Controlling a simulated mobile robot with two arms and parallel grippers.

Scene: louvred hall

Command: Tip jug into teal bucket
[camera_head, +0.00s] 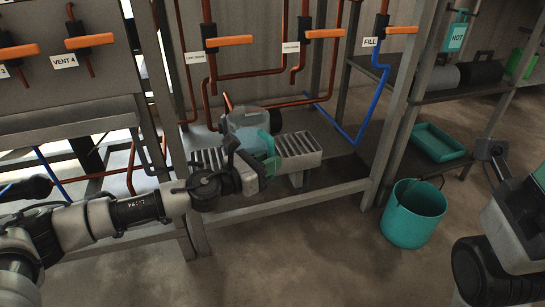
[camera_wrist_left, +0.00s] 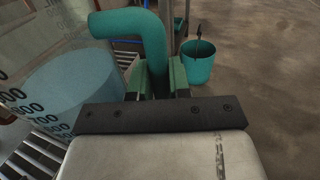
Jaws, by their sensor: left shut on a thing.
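The jug (camera_head: 246,122) is clear with blue liquid inside and stands about upright over the slatted grey rack. In the left wrist view the jug (camera_wrist_left: 75,85) shows dark volume marks and a thick teal handle (camera_wrist_left: 150,28). My left gripper (camera_head: 268,160) is shut on the jug's handle, in front of it. Whether the jug touches the rack is hidden. The teal bucket (camera_head: 413,215) stands upright on the floor to the right, apart from the jug; it also shows in the left wrist view (camera_wrist_left: 199,68). My right arm is at the right edge; its fingers do not show clearly.
The slatted rack (camera_head: 299,148) sits on a metal frame whose post (camera_head: 398,120) stands between jug and bucket. Pipes with orange levers (camera_head: 229,41) hang above. A teal tray (camera_head: 438,141) lies on a low shelf behind the bucket. The floor around the bucket is clear.

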